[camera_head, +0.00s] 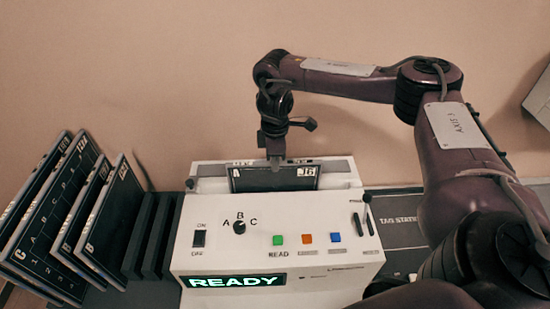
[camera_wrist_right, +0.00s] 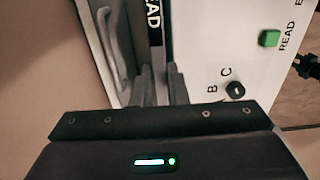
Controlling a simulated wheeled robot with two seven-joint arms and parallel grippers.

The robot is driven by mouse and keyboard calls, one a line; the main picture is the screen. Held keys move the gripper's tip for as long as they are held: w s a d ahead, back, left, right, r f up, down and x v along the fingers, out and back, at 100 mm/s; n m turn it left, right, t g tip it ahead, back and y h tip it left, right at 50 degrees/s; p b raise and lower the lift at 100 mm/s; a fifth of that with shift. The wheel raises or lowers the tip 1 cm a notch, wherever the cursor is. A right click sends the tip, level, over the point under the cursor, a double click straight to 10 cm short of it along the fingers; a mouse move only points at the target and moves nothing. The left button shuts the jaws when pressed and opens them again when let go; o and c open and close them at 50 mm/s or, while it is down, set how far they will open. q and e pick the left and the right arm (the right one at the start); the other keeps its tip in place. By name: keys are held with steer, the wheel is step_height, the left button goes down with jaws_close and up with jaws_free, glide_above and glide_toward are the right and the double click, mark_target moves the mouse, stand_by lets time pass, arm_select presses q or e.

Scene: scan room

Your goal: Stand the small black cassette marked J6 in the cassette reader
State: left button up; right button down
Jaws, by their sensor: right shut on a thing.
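The small black cassette (camera_head: 254,181), with a J6 label at its upper right and an A at its upper left, stands upright in the slot at the top of the white cassette reader (camera_head: 215,213). Its lower part is hidden behind the reader's front. My right gripper (camera_head: 274,164) comes down from above and is shut on the cassette's top edge, near its middle. The right wrist view shows the gripper's fingers (camera_wrist_right: 150,85) close over the slot, beside the reader's white top (camera_wrist_right: 205,45). My left gripper is not in view.
Several larger black cassettes (camera_head: 58,215) lean in a dark rack (camera_head: 152,235) left of the reader. The reader's front has a knob, colored buttons and a lit READY display (camera_head: 235,281). My right arm covers much of the right side.

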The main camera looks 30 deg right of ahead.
stand_by(0.3)
steer(key=c, duration=1.3)
jaws_free()
steer(key=shift+c, duration=0.2)
steer(key=shift+f, duration=0.1)
step_height(320, 180, up, 8)
steer(key=shift+f+p, duration=0.1)
steer(key=shift+p, duration=0.2)
step_height(320, 180, up, 6)
steer(key=p, duration=0.5)
